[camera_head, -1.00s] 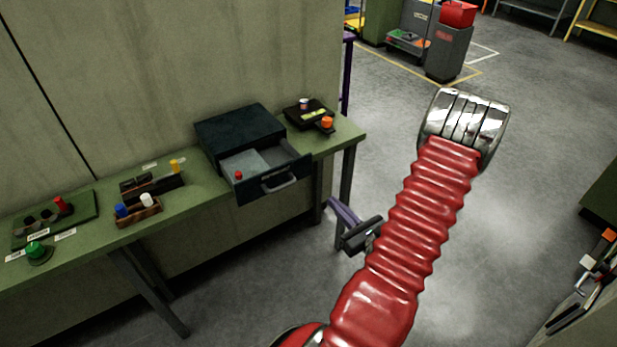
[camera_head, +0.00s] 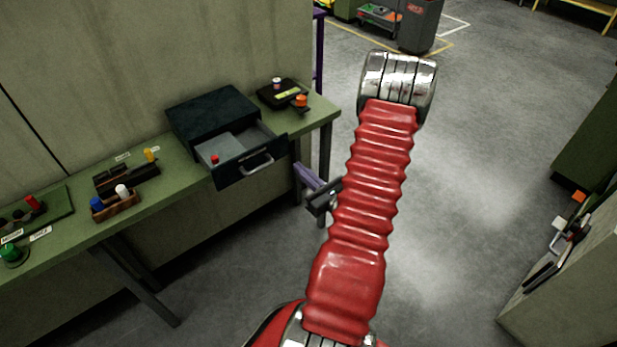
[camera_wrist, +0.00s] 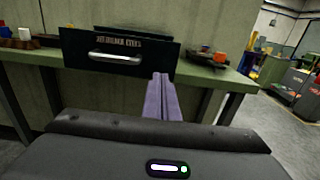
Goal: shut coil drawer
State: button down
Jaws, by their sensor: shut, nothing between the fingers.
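The coil drawer (camera_head: 250,165) stands pulled out of a dark blue-black cabinet (camera_head: 212,115) on the green bench. A small red piece (camera_head: 215,159) lies inside it. The drawer front with its silver bar handle also shows in the wrist view (camera_wrist: 150,54), with a label above the handle. My gripper (camera_head: 301,172), with purple fingers, is shut and empty. It is to the right of and below the drawer front in the head view. In the wrist view its fingers (camera_wrist: 162,80) point toward the right part of the front. I cannot tell any contact; a gap seems to remain.
The green bench (camera_head: 180,182) carries small holders with coloured pieces left of the cabinet. A black tray (camera_head: 283,95) with an orange piece (camera_head: 300,101) sits to its right. Open floor (camera_head: 460,200) lies right of my arm. A grey-green unit (camera_head: 570,265) stands far right.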

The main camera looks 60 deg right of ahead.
aim_at(280, 150)
jog(key=x, duration=0.7)
jog(key=shift+w+d, duration=0.15)
jog(key=shift+w, duration=0.25)
jog(key=shift+w+d, duration=0.1)
